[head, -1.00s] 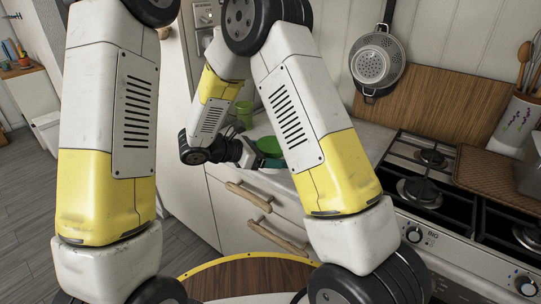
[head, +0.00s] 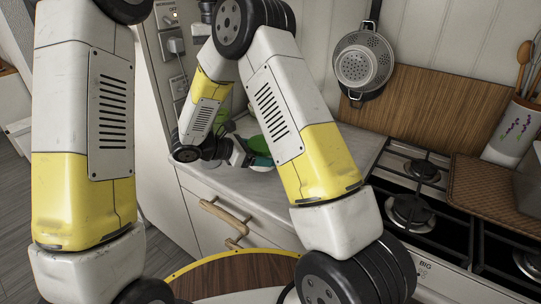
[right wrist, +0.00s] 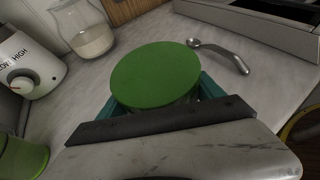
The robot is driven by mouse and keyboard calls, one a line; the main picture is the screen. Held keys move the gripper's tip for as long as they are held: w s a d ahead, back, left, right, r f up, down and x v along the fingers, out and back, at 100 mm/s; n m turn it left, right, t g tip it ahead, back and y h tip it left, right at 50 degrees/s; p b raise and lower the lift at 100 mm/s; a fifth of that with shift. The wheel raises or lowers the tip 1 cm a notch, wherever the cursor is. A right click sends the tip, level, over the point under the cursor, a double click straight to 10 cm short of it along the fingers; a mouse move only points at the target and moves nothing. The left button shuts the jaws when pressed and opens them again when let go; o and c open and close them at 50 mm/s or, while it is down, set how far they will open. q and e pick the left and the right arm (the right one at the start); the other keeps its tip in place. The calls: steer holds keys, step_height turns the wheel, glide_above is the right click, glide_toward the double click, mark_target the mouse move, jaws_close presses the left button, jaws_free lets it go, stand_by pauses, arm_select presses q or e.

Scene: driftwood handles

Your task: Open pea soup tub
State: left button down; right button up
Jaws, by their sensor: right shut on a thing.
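The pea soup tub shows its round green lid (right wrist: 155,75) in the right wrist view, with a strip of clear side below its near edge. In the head view the green lid (head: 257,143) is partly hidden by my right arm. My right gripper (head: 262,162) has its teal fingers on both sides of the tub, shut on it. Whether the fingers press on the lid rim or the side below cannot be told. The lid covers the tub, so its contents are hidden. My left arm's upper links show at the left, but its gripper is not in view.
A spoon (right wrist: 220,54) lies on the counter (right wrist: 250,90) beside the tub. A glass jar (right wrist: 84,28), a white appliance with a dial (right wrist: 22,68) and a green container (right wrist: 22,158) stand left. The gas hob (head: 415,205) is right of the counter in the head view.

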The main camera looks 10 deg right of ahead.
steer(key=shift+w+d, duration=0.15)
steer(key=shift+w, duration=0.1)
steer(key=shift+w+d+f, duration=0.1)
steer(key=shift+w+f, duration=0.1)
steer(key=shift+f, duration=0.7)
steer(key=shift+w+d+f, duration=0.1)
steer(key=shift+w+f, duration=0.05)
steer(key=shift+f, duration=0.7)
steer(key=shift+f, duration=0.15)
steer(key=o, duration=2.1)
steer(key=shift+r, duration=0.2)
steer(key=v, duration=1.2)
steer(key=shift+a+f, duration=0.1)
steer(key=shift+f, duration=0.1)
